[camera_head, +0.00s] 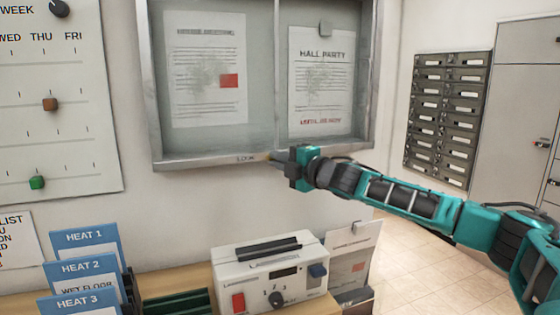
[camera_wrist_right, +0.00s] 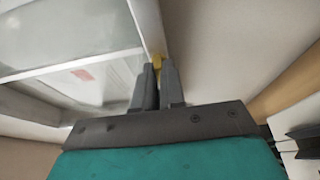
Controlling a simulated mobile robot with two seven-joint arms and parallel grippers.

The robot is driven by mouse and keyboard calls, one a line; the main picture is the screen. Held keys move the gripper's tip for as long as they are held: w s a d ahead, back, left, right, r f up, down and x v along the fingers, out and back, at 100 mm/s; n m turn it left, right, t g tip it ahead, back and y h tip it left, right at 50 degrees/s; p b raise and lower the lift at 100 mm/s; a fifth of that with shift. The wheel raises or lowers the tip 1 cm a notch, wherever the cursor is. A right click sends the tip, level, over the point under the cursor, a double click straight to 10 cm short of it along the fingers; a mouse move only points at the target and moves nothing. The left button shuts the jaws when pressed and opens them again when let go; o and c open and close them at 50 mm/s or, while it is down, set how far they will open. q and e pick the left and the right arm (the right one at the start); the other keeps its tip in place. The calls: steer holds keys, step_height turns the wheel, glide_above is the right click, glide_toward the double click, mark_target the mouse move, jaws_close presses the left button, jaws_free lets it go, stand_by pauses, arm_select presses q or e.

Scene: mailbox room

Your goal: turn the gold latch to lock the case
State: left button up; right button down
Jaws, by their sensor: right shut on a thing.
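The notice case (camera_head: 210,163) hangs on the wall in the head view, with a grey metal frame and glass front. "LOCK" lettering shows on its bottom rail. My right gripper (camera_head: 278,158) is at the bottom rail, just right of that lettering. In the right wrist view the gold latch (camera_wrist_right: 157,61) shows as a small yellow piece between the fingertips of my right gripper (camera_wrist_right: 158,72), which is shut on it. The latch is mostly hidden by the fingers, and its angle cannot be told. My left gripper is not in view.
Below the case, a white laminator (camera_head: 270,277) stands on a wooden shelf beside blue "HEAT" cards (camera_head: 84,243). A calendar board (camera_head: 60,110) hangs at left. Mailboxes (camera_head: 447,115) are on the right wall. Open floor lies at lower right.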

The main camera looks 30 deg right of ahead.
arm_select(q)
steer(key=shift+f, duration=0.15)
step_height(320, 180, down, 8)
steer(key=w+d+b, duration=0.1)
steer(key=b, duration=0.9)
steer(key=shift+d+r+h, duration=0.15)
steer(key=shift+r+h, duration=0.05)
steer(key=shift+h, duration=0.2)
arm_select(e)
steer(key=shift+w+a+f+m+t+h, duration=0.15)
steer(key=shift+m+t+h, duration=0.85)
steer(key=shift+m, duration=2.8)
steer(key=shift+s+a+f+m+t+h, duration=0.1)
steer(key=shift+f+m+t+h, duration=0.2)
steer(key=shift+m+h, duration=2.5)
steer(key=shift+w+a+f+m+t+h, duration=0.25)
steer(key=shift+m+t, duration=0.45)
steer(key=shift+m, duration=4.1)
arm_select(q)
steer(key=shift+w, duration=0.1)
arm_select(e)
steer(key=shift+s+d+r, duration=0.1)
steer(key=shift+s+r, duration=0.1)
